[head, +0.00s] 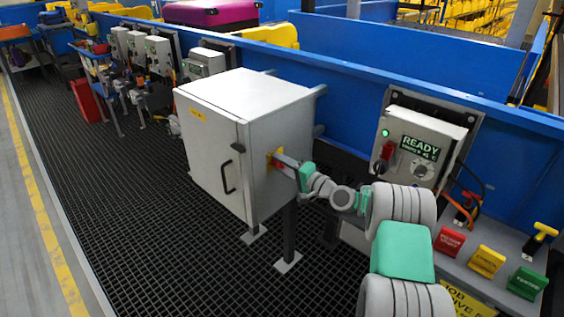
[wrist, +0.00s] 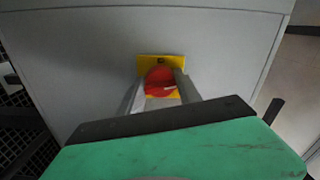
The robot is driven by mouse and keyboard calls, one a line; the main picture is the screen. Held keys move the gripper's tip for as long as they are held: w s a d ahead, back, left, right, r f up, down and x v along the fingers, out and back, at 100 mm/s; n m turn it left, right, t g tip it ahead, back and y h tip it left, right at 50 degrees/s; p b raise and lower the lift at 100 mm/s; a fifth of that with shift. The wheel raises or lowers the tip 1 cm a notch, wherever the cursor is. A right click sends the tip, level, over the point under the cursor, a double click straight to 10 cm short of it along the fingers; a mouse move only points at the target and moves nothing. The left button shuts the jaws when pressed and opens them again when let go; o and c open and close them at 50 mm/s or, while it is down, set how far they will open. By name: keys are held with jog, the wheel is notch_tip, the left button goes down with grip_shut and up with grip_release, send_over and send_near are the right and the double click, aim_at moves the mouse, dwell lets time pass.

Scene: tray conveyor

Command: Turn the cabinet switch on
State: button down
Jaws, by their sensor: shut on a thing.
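The cabinet (head: 205,140) is a light grey box on legs, with its door closed and a dark handle (head: 229,177) on the door. The switch is a red rotary knob (wrist: 160,81) on a yellow plate (wrist: 148,65), on the cabinet's side wall. In the head view my gripper (head: 280,162) reaches to that side from the right and covers most of the switch; a bit of the yellow plate shows. In the wrist view the gripper's two fingers (wrist: 161,90) stand on either side of the red knob, shut on it. A pale mark shows on the knob; its exact setting is hard to tell.
A control box (head: 419,147) with a green READY display is on the blue wall at right. Below it are red (head: 449,241), yellow (head: 487,261) and green (head: 527,282) blocks on a ledge. Dark grating floor (head: 130,240) lies open left of the cabinet.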

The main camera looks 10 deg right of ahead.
jog(key=shift+m+p, duration=0.45)
jog(key=shift+m, duration=0.85)
jog(key=c, duration=0.8)
grip_release()
jog(key=v, duration=0.8)
jog(key=shift+a+r, duration=0.1)
